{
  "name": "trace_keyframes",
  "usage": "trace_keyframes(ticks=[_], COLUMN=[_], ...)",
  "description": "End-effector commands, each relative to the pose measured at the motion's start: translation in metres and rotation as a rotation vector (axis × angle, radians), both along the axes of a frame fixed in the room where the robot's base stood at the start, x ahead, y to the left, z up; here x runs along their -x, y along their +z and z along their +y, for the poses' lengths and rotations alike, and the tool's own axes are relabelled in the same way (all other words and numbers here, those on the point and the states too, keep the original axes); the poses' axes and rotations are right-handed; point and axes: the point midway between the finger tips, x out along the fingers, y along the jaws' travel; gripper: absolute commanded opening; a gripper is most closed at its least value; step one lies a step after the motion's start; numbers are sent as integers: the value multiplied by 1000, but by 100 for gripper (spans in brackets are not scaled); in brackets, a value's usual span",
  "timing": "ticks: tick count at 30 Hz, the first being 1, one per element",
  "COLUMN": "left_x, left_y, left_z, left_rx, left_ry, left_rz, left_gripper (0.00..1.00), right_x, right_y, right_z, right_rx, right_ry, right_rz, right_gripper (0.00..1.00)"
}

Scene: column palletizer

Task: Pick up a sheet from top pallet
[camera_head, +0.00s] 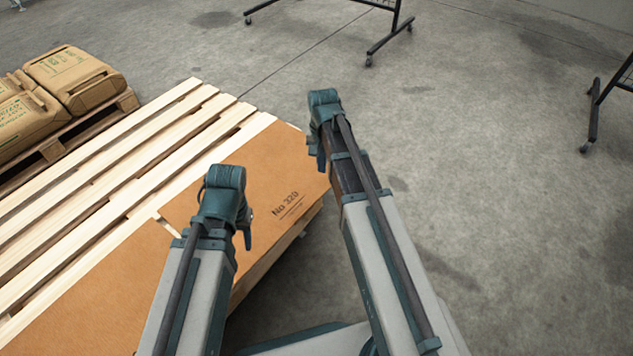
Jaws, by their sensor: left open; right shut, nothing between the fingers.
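A light wooden slatted pallet (97,143) lies across the left. A brown sheet (268,165) printed "No 320" lies flat on its right end, and another brown sheet (100,295) lies along its near left side. My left gripper (246,236) is open, over the printed sheet as seen from my head; its fingers are mostly hidden by its wrist. My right gripper (316,155) is shut and empty by the sheet's right edge. I cannot tell how high either gripper is above the sheet.
Full brown sacks (75,78) lie on a darker pallet (58,146) at the far left. Dark wheeled racks stand at the top (392,38) and right edge (594,115). The concrete floor (480,150) to the right is clear.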

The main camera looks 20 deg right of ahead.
Motion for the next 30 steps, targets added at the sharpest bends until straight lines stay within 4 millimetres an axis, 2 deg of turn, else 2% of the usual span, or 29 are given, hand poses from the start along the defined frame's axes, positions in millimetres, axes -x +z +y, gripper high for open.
trace_keyframes(ticks=[5,11,30], left_x=[0,0,-1], left_y=[-5,-19,-107], left_z=[0,0,0], left_rx=[0,-3,0], left_ry=[0,-1,-13], left_rz=[0,-1,-3], left_gripper=[50,50,50], right_x=[0,0,0], right_y=[-5,-19,-107], right_z=[0,0,0], right_rx=[0,0,-1], right_ry=[1,2,3], right_rz=[-1,-3,-4], right_gripper=[0,0,0])
